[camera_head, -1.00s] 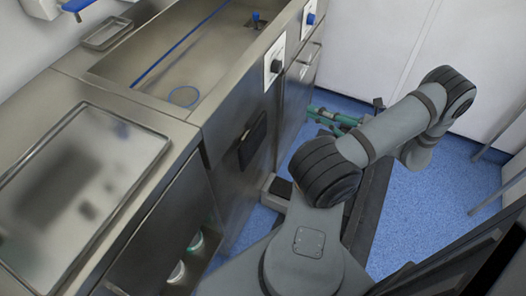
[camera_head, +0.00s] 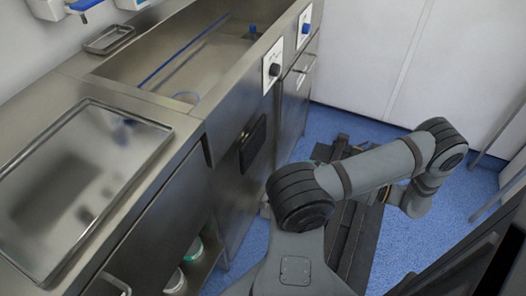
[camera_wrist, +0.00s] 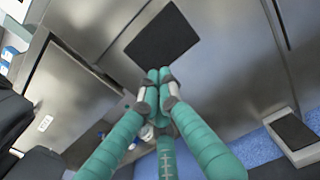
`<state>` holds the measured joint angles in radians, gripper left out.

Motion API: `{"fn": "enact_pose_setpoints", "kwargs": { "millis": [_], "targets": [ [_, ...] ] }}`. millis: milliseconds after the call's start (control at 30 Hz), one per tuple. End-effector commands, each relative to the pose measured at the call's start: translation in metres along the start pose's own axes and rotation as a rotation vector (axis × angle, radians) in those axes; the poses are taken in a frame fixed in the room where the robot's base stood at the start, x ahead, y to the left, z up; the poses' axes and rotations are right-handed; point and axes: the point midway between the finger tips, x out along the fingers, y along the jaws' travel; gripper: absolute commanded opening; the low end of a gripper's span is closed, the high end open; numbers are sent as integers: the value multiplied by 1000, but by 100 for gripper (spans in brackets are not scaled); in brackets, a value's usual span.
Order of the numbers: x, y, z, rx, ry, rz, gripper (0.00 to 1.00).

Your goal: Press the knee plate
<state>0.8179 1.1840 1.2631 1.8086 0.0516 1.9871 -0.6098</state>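The knee plate (camera_head: 253,144) is a flat black panel on the steel cabinet front below the sink, left of my arm in the head view. In the wrist view the plate (camera_wrist: 162,40) shows as a dark tilted square just beyond my fingertips. My gripper (camera_wrist: 159,76) has teal fingers whose tips are drawn together, with nothing seen between them. The tips overlap the plate's lower edge in the picture; I cannot tell whether they touch it. In the head view my arm mostly hides the gripper.
A steel sink (camera_head: 190,62) and a tray (camera_head: 75,185) top the counter. Control knobs (camera_head: 274,70) sit above the plate. A pedal-like block (camera_wrist: 297,136) stands on the blue floor at right. Open floor (camera_head: 440,215) lies right of my arm.

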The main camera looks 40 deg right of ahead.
Motion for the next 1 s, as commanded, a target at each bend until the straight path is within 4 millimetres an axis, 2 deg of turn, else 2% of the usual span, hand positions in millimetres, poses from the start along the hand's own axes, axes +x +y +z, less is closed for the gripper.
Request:
{"fn": "enact_pose_setpoints", "kwargs": {
  "millis": [133, 233, 700, 833, 1000],
  "targets": [
    [6, 0, 0, 0, 0, 3, 0],
    [18, 0, 0, 0, -1, 3, 0],
    [110, 1, -1, 1, 0, 3, 0],
    [126, 1, 0, 0, 0, 2, 0],
    [138, 1, 0, 0, 0, 1, 0]
  ]
}}
